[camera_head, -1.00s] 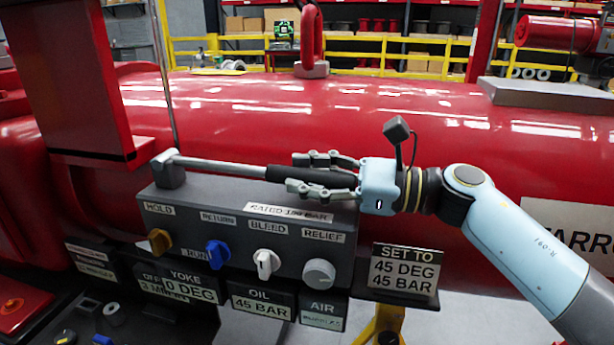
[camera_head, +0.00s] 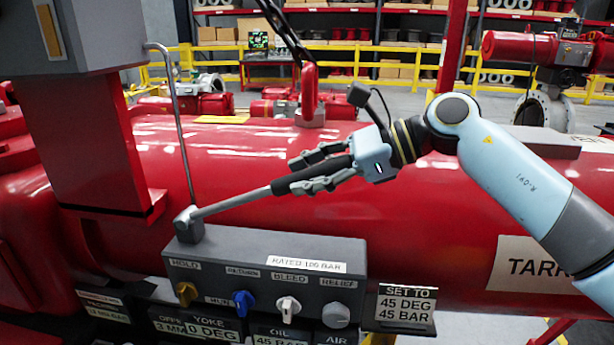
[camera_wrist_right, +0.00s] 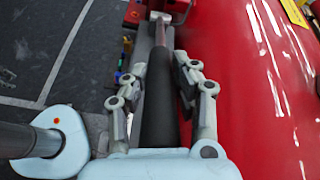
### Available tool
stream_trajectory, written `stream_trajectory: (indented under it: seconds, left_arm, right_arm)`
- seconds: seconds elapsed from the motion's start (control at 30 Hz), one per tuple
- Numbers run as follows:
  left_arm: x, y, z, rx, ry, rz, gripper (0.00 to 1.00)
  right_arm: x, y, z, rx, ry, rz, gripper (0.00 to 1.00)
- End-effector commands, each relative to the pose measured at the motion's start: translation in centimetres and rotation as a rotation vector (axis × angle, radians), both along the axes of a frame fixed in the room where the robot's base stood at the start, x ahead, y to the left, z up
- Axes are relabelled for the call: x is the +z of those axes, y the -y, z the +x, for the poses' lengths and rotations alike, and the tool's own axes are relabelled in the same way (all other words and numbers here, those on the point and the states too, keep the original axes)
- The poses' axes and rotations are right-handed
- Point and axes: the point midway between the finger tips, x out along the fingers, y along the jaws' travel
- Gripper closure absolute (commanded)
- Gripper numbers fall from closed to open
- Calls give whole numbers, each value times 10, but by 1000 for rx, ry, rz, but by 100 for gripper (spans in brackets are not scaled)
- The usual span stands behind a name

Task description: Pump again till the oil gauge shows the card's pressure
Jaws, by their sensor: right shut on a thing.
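My right gripper (camera_head: 322,171) is shut around the black grip of the pump handle (camera_head: 235,204). The handle slopes up to the right from its pivot on the grey pump block (camera_head: 265,256). In the right wrist view the black grip (camera_wrist_right: 159,105) lies between the fingers. The oil gauge (camera_head: 281,338) reads 45 BAR, its lower edge cut off by the frame. The card (camera_head: 407,304) reads SET TO 45 DEG, 45 BAR. My left gripper is not in view.
The block front carries an orange hold knob (camera_head: 187,293), a blue return/run lever (camera_head: 243,303), a white bleed lever (camera_head: 288,308) and a grey relief knob (camera_head: 336,315). The large red cylinder (camera_head: 420,185) lies behind the handle. A red lifting ring (camera_head: 310,92) stands on top.

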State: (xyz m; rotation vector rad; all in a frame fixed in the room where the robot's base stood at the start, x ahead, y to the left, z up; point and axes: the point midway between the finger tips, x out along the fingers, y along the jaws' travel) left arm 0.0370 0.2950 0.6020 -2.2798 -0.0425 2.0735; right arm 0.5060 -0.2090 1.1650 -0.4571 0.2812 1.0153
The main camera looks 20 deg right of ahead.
Motion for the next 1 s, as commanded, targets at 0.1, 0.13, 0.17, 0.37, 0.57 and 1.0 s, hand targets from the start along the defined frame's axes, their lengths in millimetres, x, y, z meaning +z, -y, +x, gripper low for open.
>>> stream_trajectory:
  seconds: [0.1, 0.13, 0.17, 0.37, 0.57, 1.0]
  left_arm:
    - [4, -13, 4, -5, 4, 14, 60]
    - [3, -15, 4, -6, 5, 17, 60]
    - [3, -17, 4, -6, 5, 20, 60]
    - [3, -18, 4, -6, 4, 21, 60]
    - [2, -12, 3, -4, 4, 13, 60]
    - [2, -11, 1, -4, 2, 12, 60]
  right_arm:
    - [7, 0, 1, -3, 0, -5, 100]
    - [6, 0, 1, -4, -1, -4, 100]
    - [6, 0, 1, -4, -1, -4, 100]
    - [5, 0, 1, -4, -1, -4, 71]
    - [3, 0, 1, -3, -3, -7, 51]
    - [11, 18, -11, -4, -3, -16, 51]
